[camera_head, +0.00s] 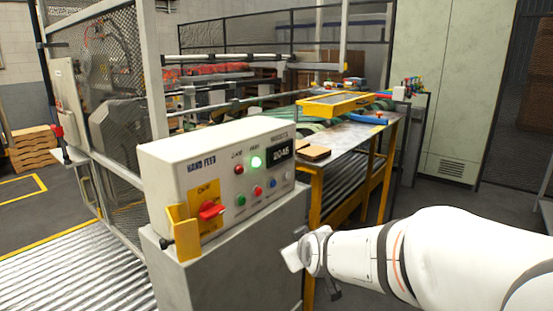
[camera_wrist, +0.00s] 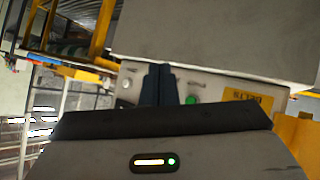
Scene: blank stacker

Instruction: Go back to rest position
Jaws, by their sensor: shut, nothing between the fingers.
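My white arm reaches in from the right in the head view, and its wrist end is beside the right side of the control box (camera_head: 215,165). My gripper (camera_wrist: 159,70) shows in the wrist view as two dark fingers shut together and empty. Behind the fingers, the panel face shows a green button (camera_wrist: 192,100) and a yellow label (camera_wrist: 247,95). I cannot tell how far the fingers are from the panel. The head view does not show the fingers clearly. On the box, a green lamp (camera_head: 256,162) is lit, and a red switch (camera_head: 211,210) sits on a yellow plate.
The grey pedestal (camera_head: 235,268) under the box stands close to my wrist. A metal table (camera_head: 345,140) on yellow legs is behind it, with a brown block (camera_head: 315,153) on top. A mesh guard (camera_head: 105,90) is at left. A pale cabinet (camera_head: 440,80) stands at back right.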

